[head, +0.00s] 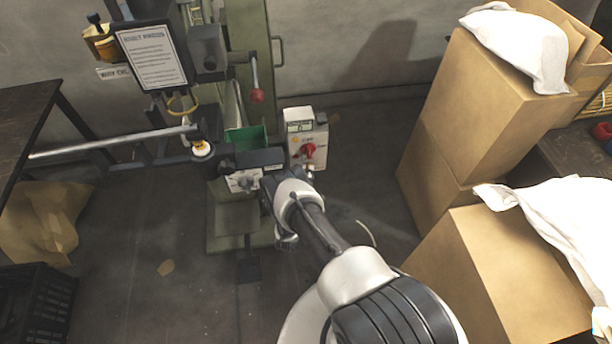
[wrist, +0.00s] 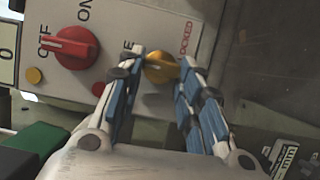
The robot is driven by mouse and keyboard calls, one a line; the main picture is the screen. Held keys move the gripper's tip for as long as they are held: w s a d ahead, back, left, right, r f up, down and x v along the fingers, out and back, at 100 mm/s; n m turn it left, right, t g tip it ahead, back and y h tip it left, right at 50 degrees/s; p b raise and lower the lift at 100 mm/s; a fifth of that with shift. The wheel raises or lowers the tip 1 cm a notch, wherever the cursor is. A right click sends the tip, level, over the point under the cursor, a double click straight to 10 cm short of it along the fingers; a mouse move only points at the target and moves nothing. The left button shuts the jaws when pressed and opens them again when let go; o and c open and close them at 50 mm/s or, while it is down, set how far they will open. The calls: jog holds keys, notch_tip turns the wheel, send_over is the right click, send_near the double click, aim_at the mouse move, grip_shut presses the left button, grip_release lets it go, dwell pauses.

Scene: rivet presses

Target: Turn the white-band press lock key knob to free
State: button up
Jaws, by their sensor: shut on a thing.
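The lock key knob (wrist: 161,70) is yellow and sits on the face of a pale grey control box (head: 319,136) on the press. In the wrist view my gripper (wrist: 163,68) is shut on this knob, one blue-padded finger on each side. The word LOCKED shows to the right of the knob. A partly hidden word ending in E shows to its left. The fingers cover part of the knob, and I cannot tell exactly where it points. In the head view my arm's end hides the knob.
A red ON/OFF knob (wrist: 72,47) is beside the yellow knob, its handle toward OFF. The green press column (head: 250,60) rises behind, with a red-tipped lever (head: 257,95). A small knob panel (head: 243,180) is left of my gripper. Cardboard boxes (head: 480,110) stand at right.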

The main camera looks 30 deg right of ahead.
jog(key=o, duration=1.1)
jog(key=shift+c, duration=0.2)
jog(key=shift+s+a, duration=0.1)
jog(key=v, duration=1.1)
jog(key=shift+s+a, duration=0.2)
jog(key=shift+s, duration=0.15)
